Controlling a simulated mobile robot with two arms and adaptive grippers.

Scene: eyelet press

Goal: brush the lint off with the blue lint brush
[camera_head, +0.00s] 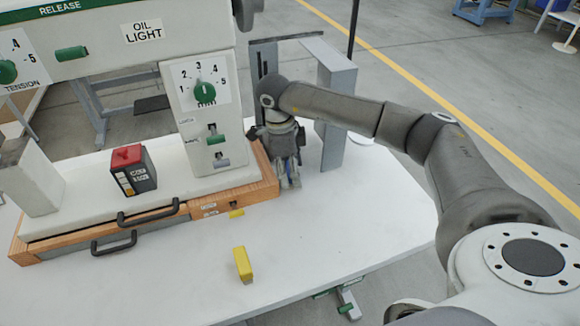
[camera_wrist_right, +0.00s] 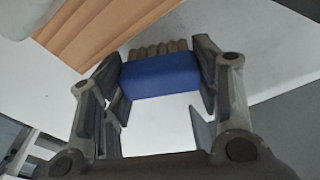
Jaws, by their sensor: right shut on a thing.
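The blue lint brush (camera_wrist_right: 162,76) shows in the right wrist view, between the fingers of my right gripper. It has a blue block body with a row of brown bristles along its far side. My right gripper (camera_head: 289,182) is shut on it, pointing down beside the right end of the machine's wooden base. The brush is mostly hidden by the gripper in the head view, and I cannot tell whether its bristles touch a surface. I cannot make out any lint. My left gripper is not in view.
The machine's wooden base (camera_head: 262,187) stands close left of the gripper. A grey bracket (camera_head: 337,105) stands just behind it on the right. A yellow block (camera_head: 243,265) lies on the white table (camera_head: 345,225), and a red-topped box (camera_head: 133,170) sits on the machine. The table's front right is clear.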

